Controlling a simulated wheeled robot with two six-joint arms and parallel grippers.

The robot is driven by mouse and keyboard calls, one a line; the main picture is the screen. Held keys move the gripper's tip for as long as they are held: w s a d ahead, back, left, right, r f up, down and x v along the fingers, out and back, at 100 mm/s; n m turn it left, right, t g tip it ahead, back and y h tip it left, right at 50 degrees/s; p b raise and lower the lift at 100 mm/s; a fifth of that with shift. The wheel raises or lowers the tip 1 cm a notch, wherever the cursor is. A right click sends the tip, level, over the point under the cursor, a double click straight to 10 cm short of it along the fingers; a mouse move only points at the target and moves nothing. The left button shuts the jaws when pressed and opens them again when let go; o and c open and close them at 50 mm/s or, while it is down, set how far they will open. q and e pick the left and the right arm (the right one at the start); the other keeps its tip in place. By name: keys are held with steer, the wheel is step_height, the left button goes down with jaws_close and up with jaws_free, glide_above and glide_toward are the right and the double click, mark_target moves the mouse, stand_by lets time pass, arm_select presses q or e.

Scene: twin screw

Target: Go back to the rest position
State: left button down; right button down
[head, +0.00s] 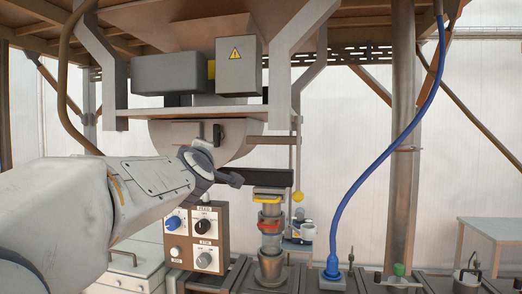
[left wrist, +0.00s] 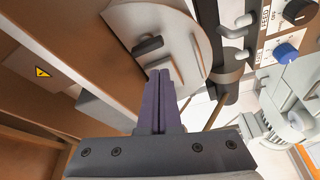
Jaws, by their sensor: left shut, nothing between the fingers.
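My left arm reaches in from the left in the head view. My left gripper (head: 232,179) is in front of the rounded grey housing (head: 238,140) under the machine's shelf. In the left wrist view the two dark fingers of the left gripper (left wrist: 160,78) are together, with nothing between them. Their tips appear over the pale round plate (left wrist: 170,35) with a dark handle (left wrist: 148,47); I cannot tell whether they touch it. My right gripper is in neither view.
A control panel (head: 204,240) with knobs stands below the gripper. To its right are a metal pipe with yellow and red clamps (head: 270,222) and a blue hose (head: 345,205). A grey box with a warning sign (head: 237,66) hangs above. A small table (head: 492,228) stands far right.

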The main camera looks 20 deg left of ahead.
arm_select(q)
steer(key=w+d+f+m+g+h+b, duration=0.2)
steer(key=d+f+m+h, duration=0.65)
steer(key=d+f, duration=0.7)
steer(key=s+d+f+m+g+h+b, duration=0.2)
steer(key=s+d+f+m+g+h, duration=0.4)
steer(key=d+f, duration=0.65)
steer(key=s+d+f+m+g+y+b, duration=0.1)
steer(key=s+d+f+m+g, duration=0.2)
steer(key=s+f, duration=0.4)
steer(key=s+d+f+m+g+y+b, duration=0.1)
steer(key=s+d+f+m+g, duration=0.1)
steer(key=s+f+m, duration=0.35)
steer(key=s+a+f+m+g+y, duration=0.1)
steer(key=s+f+m+g, duration=0.1)
steer(key=s+f, duration=0.2)
steer(key=s+a+f+m+g+y+b, duration=0.1)
steer(key=s+f, duration=0.4)
steer(key=s, duration=0.6)
steer(key=shift+a+f+m+g+y+b, duration=0.15)
steer(key=shift+a+m+g+y+b, duration=0.25)
steer(key=shift+g, duration=0.3)
